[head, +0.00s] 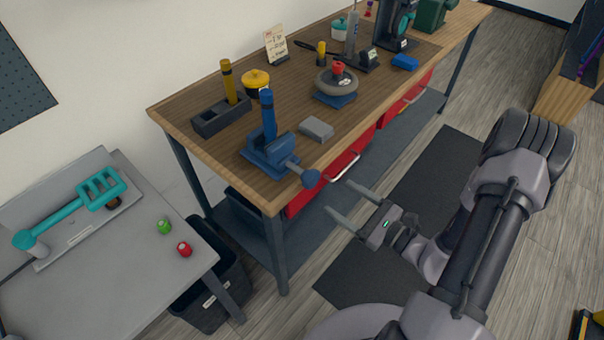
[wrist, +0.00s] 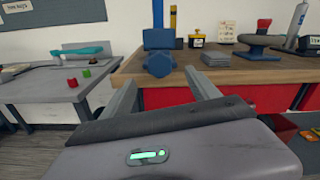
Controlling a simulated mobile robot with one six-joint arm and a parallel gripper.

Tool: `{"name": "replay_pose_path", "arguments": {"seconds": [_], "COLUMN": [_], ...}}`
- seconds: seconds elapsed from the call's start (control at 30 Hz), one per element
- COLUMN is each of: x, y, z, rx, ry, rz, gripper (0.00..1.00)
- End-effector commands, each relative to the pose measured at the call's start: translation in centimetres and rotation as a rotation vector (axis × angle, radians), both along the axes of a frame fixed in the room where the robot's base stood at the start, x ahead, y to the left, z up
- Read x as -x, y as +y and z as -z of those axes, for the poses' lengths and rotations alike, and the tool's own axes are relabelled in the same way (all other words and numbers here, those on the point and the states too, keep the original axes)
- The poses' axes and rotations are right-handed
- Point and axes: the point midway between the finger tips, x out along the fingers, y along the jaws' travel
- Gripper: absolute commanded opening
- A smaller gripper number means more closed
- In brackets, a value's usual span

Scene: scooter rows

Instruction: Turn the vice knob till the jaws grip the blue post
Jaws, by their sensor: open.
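The blue vice (head: 268,152) stands at the near left corner of the wooden workbench. Its knob (head: 311,178) sticks out past the bench's front edge on a short shaft. The blue post (head: 269,114) stands upright at the vice; I cannot tell whether the jaws touch it. In the wrist view the knob (wrist: 160,63) faces me, with the blue post (wrist: 159,18) above it. My gripper (head: 338,197) is open and empty, in front of the bench and a little right of the knob, apart from it. Its two fingers also show in the wrist view (wrist: 161,92), spread below the knob.
A grey block (head: 316,129) lies right of the vice. A dark holder (head: 221,118) with a yellow post stands behind it. A red drawer with a handle (head: 343,167) is under the bench top. A grey table (head: 130,245) stands left.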

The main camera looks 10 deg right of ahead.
Motion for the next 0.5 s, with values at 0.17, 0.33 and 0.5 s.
{"name": "replay_pose_path", "arguments": {"seconds": [0.17,0.33,0.5], "x": [-4.2,-7.7,-10.1], "y": [3.4,5.8,7.6], "z": [0.2,0.2,0.1], "rx": [0.002,0.002,0.002], "ry": [-0.003,-0.002,-0.002], "rz": [-0.010,-0.009,-0.008], "gripper": [0.70,0.70,0.70]}}
